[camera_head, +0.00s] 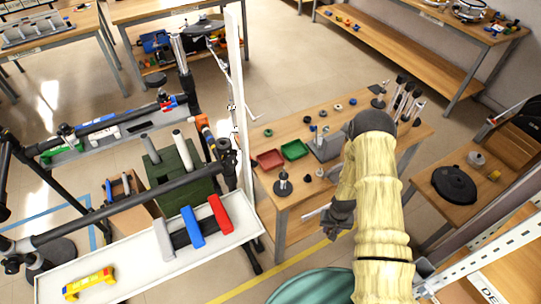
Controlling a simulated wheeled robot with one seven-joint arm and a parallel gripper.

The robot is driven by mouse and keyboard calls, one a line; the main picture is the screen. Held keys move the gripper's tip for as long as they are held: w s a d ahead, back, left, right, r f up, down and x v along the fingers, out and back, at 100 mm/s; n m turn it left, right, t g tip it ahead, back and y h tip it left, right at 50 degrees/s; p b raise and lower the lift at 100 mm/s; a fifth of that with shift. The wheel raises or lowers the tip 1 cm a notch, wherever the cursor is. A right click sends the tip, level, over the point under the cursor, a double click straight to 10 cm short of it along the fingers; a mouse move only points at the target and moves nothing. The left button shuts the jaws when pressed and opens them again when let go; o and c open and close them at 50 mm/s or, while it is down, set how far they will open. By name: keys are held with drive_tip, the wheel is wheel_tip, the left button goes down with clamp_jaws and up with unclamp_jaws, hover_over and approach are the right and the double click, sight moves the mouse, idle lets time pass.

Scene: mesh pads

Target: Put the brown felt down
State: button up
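My arm, in a pale yellow cover, reaches down the right side of the head view. My dark gripper (340,218) is at its left, in front of the near edge of the wooden workbench (300,192). A thin light grey piece (316,212) shows at the gripper's left; I cannot tell whether it is a finger or something held. The fingers are too small and dark to tell open from shut. I cannot make out any brown felt in this view; my arm hides part of the bench and the floor.
The bench holds a red tray (270,159), a green tray (294,149), a grey machine (327,146) and small round parts. A white shelf (130,262) with coloured blocks stands at left. A round green top (312,287) is below my gripper. Floor is clear behind the bench.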

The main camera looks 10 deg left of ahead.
drive_tip(key=shift+r, duration=0.3)
